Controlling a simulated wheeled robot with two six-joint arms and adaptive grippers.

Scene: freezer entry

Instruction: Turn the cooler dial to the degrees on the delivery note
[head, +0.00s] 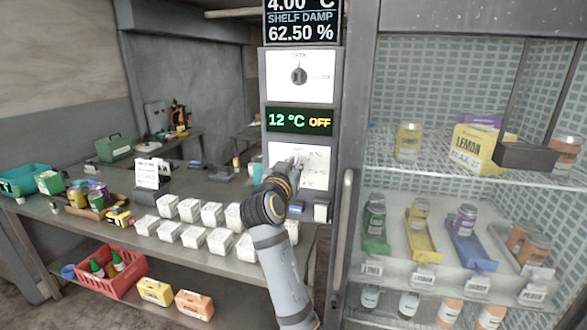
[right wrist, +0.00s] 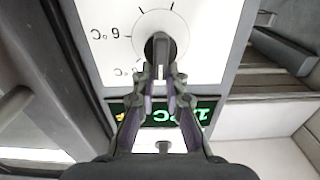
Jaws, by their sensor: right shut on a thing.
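The cooler dial's white plate (head: 318,160) is on the grey post, below a display (head: 300,120) reading "12 °C OFF". My right gripper (head: 294,172) is in front of this plate and hides much of it. In the right wrist view, the gripper (right wrist: 165,78) is shut on the dark dial knob (right wrist: 161,42). The plate there (right wrist: 105,12) has tick marks and an upside-down "6 °C". The exact knob pointing is hard to tell. A white card (head: 152,172), possibly the delivery note, stands on the bench; its text is too small to read. My left gripper is out of view.
Another knob (head: 299,75) sits on a plate above the display; the top screen (head: 300,20) reads "SHELF DAMP 62.50 %". White tubs (head: 212,213) line the bench at left. A glass-fronted cabinet (head: 460,90) with jars stands close on the right, its handle (head: 346,215) near my arm.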

